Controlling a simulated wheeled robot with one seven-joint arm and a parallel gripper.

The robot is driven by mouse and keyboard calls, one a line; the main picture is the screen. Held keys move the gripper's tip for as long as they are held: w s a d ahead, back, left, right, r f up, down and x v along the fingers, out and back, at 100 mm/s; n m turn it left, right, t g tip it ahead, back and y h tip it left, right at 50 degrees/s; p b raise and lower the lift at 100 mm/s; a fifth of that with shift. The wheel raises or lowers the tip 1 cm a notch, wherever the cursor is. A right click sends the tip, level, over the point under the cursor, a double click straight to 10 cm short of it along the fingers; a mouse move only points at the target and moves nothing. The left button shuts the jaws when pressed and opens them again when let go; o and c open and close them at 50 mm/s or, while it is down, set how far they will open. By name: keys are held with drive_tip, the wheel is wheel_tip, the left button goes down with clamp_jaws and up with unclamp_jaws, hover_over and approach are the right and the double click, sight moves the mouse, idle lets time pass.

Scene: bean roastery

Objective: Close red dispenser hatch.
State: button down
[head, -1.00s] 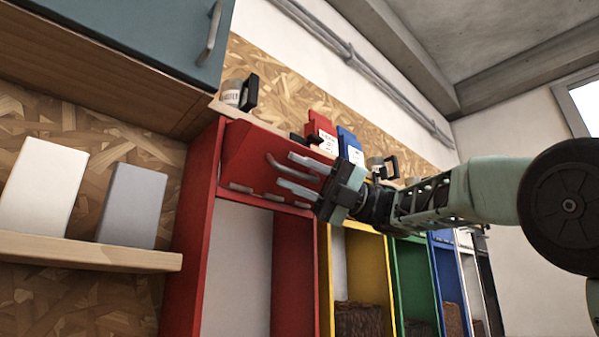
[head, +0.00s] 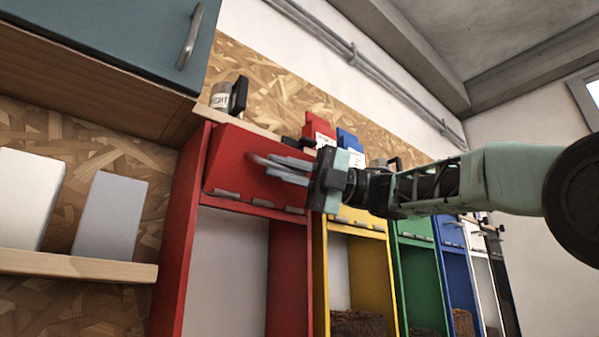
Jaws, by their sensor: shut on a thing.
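The red dispenser (head: 181,235) is a tall red frame with an open front below. Its red hatch (head: 238,160) is a panel at the top, hinged along its lower edge, and it looks tilted outward at the top. A grey bar handle (head: 262,160) sticks out from the hatch. My gripper (head: 290,167) is at the handle, coming from the right, with its fingers closed around the handle. The fingers hide part of the handle and of the hatch's right side.
Yellow (head: 385,270), green (head: 415,285) and blue (head: 458,280) dispensers stand to the right. A teal cabinet (head: 110,45) hangs at upper left. A wooden shelf (head: 75,266) with white and grey packs is at left. A jar (head: 221,96) and red and blue items stand on top.

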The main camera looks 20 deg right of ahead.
sight(277, 154)
drive_tip(key=r+m+p, duration=0.1)
drive_tip(key=w+r+m+h+p, duration=0.1)
drive_tip(key=p, duration=0.1)
drive_tip(key=m+p, duration=0.1)
drive_tip(key=shift+w+a+r+m+t+p, duration=0.25)
drive_tip(key=shift+w+r+m+t+p, duration=0.05)
drive_tip(key=shift+w+r+m+p, duration=0.1)
drive_tip(key=shift+w+r+m+h+p, duration=0.15)
drive_tip(key=shift+w+m+h+p, duration=0.1)
drive_tip(key=shift+m+h+p, duration=0.4)
drive_tip(key=shift+w+a+m+p, duration=0.15)
drive_tip(key=shift+m+p, duration=0.5)
drive_tip(key=shift+p, duration=0.15)
drive_tip(key=shift+f, duration=0.2)
drive_tip(key=c, duration=1.5)
unclamp_jaws()
